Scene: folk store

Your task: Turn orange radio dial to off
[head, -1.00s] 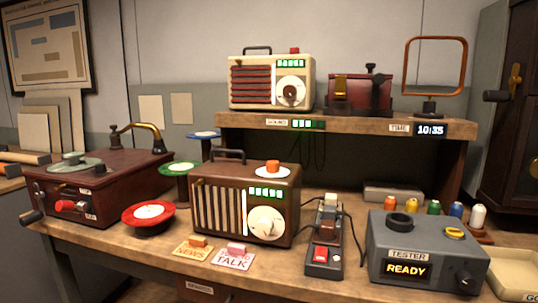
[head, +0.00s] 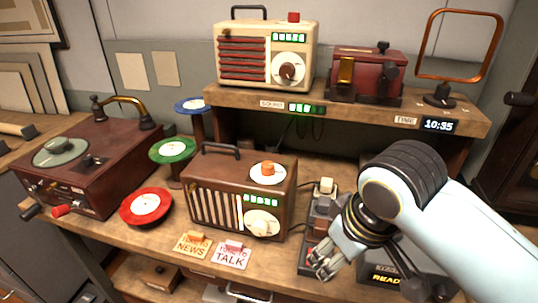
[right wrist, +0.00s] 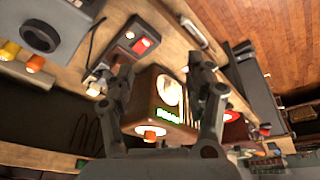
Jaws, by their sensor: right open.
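The orange dial (head: 267,169) is a small knob on a white disc on top of the brown radio (head: 289,205). The radio has a lit green display and a large cream dial (head: 262,224) on its front. My right gripper (head: 322,268) is open and empty, right of the radio and over the table's front area, apart from the dial. In the right wrist view, the orange dial (right wrist: 151,134) and the radio (right wrist: 143,100) show beyond the open fingers (right wrist: 158,68). My left gripper is not in view.
A cream radio (head: 228,80) and a red box stand on the shelf above. A red-topped stand (head: 146,207) and a turntable (head: 115,160) are at left. NEWS and TALK cards (head: 231,256) lie in front. A switch box and the tester (head: 375,280) are near my right arm.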

